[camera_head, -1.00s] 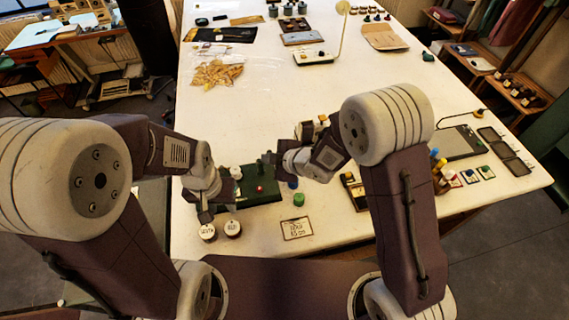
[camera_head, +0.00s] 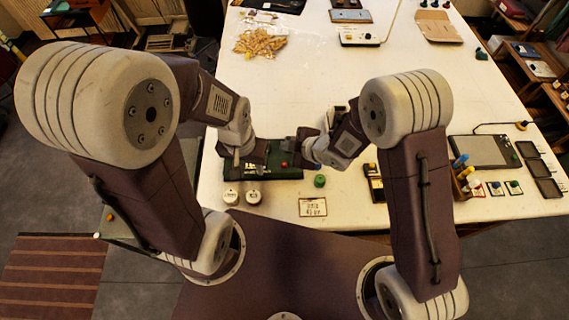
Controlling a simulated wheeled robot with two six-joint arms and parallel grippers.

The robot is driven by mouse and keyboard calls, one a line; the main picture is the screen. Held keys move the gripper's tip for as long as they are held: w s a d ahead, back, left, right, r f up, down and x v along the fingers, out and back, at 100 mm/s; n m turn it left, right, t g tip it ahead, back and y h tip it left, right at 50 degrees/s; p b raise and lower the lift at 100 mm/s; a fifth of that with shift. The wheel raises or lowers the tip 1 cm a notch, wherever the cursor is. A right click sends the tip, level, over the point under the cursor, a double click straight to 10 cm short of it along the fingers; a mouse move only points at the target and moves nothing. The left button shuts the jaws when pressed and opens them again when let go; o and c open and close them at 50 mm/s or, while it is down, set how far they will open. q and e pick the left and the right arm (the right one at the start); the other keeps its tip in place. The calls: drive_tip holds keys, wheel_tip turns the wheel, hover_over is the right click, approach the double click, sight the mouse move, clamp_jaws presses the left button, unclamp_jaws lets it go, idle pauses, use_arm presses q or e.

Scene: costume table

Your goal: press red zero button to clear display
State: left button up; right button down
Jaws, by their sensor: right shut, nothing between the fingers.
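A dark green device (camera_head: 289,174) lies near the front edge of the white table, with a small red button (camera_head: 284,165) on its top. My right gripper (camera_head: 287,147) is shut and empty, just behind the red button in the picture. I cannot tell its height above the device. My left gripper (camera_head: 238,163) is at the left end of the device and hides part of it. Its fingers are too small and overlapped to show whether they are open. The device's display is not readable from here.
Two white-lidded jars (camera_head: 253,196), a green-capped jar (camera_head: 319,181) and a label card (camera_head: 312,207) stand near the front edge. A black-and-yellow item (camera_head: 374,187) lies to the right. A dark tablet (camera_head: 481,152) lies farther right. The table's middle is clear.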

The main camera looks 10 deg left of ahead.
drive_tip(key=b, duration=0.6)
hover_over(286, 167)
wheel_tip(286, 167, down, 8)
drive_tip(key=shift+w+d+r, duration=0.1)
drive_tip(key=shift+r, duration=0.1)
drive_tip(key=shift+f, duration=0.35)
drive_tip(key=shift+b, duration=0.3)
idle(0.8)
drive_tip(key=shift+f+b, duration=0.35)
drive_tip(key=shift+f+b, duration=0.5)
idle(0.5)
idle(0.3)
drive_tip(key=shift+r+p, duration=0.65)
drive_tip(key=shift+r, duration=0.25)
